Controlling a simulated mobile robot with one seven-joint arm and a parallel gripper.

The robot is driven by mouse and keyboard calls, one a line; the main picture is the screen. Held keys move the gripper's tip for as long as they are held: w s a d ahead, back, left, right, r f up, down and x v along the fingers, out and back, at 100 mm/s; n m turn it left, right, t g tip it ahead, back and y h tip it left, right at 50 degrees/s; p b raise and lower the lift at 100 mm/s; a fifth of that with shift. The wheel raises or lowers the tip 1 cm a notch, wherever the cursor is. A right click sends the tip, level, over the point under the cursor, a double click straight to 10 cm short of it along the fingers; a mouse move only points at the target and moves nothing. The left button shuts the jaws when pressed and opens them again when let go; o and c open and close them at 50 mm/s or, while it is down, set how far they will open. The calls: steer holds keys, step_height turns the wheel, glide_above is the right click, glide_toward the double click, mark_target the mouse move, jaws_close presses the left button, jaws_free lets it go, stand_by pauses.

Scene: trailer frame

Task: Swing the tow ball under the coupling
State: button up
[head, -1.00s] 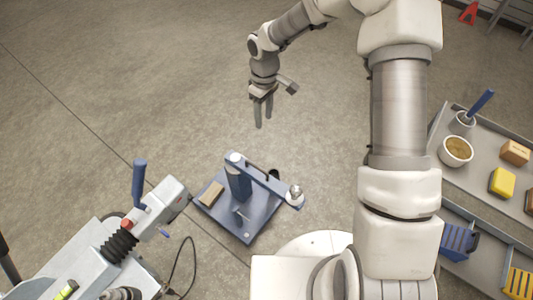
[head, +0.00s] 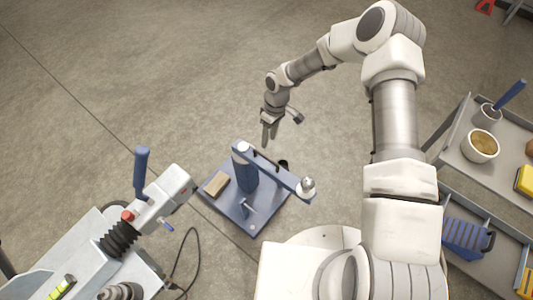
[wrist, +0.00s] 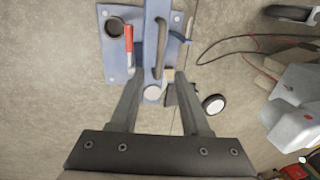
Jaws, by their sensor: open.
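The tow ball (head: 308,184) is a shiny metal ball at the right end of a blue swing arm (head: 284,178). The arm extends from a blue post (head: 244,170) on a blue base plate (head: 240,208) on the floor. The coupling (head: 178,182) is the grey head of the trailer frame, left of the post; the ball is apart from it. A dark bar handle (wrist: 160,48) rises from the arm. My gripper (head: 267,143) is open and empty, just behind the arm near this handle. In the wrist view, its fingers (wrist: 157,78) point toward the arm and handle.
The trailer (head: 90,255) has a blue upright lever (head: 141,172) and a loose cable (head: 192,258). A tan block (head: 216,184) lies on the plate. A red-gripped handle (wrist: 128,42) shows in the wrist view. A trolley (head: 455,130) stands right.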

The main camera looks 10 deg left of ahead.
mark_target(266, 156)
steer(key=f, duration=0.2)
steer(key=f+b, duration=0.1)
steer(key=f, duration=0.2)
steer(key=s+f, duration=0.1)
steer(key=f, duration=0.1)
steer(key=shift+s+a+f+b, duration=0.1)
steer(key=shift+a+f+b, duration=0.2)
steer(key=shift+a+f, duration=0.1)
steer(key=shift+c, duration=0.4)
jaws_close()
stand_by(0.6)
